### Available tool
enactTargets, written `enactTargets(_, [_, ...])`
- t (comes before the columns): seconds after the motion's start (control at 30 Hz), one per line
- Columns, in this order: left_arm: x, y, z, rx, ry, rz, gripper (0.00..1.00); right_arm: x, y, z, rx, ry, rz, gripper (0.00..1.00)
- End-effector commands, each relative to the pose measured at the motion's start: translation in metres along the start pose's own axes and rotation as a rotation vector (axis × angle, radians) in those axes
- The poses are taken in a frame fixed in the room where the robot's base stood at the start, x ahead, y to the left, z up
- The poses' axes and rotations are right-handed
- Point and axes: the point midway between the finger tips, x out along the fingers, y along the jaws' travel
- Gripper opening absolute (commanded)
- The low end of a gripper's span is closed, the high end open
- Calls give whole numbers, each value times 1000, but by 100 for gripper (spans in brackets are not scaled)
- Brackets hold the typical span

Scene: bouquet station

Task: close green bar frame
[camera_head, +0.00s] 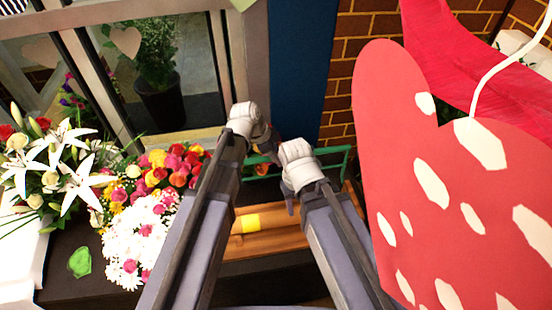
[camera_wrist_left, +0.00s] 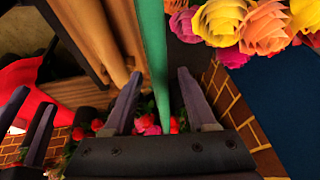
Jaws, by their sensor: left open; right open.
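The green bar frame (camera_head: 335,155) shows in the head view as thin green bars at the wooden rolls, partly hidden behind my grippers. In the left wrist view one green bar (camera_wrist_left: 152,55) runs down the picture, between the fingers of my left gripper (camera_wrist_left: 160,100). Those fingers stand apart, and I cannot tell whether either touches the bar. In the head view my left gripper (camera_head: 264,138) is by the frame's left part. My right gripper (camera_head: 288,190) is open beside it, over the frame's middle, with its fingers partly hidden by its own white housing.
Brown wooden rolls (camera_head: 265,240) with a yellow patch lie below the frame. White daisies (camera_head: 135,240), colourful roses (camera_head: 165,172) and lilies (camera_head: 75,175) crowd the left. A large red spotted heart (camera_head: 410,150) fills the right. A brick wall (camera_head: 362,40) stands behind.

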Motion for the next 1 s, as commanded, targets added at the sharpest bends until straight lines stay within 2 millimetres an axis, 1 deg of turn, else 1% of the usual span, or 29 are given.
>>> enactTargets(0.23, [0,0,0,0,0,0,56,0,0,0,0,0,0,50])
enactTargets(0.73, [0,0,0,0,0,0,0,0,0,0,0,0,0,50])
enactTargets(1.0, [0,0,0,0,0,0,0,0,0,0,0,0,0,50])
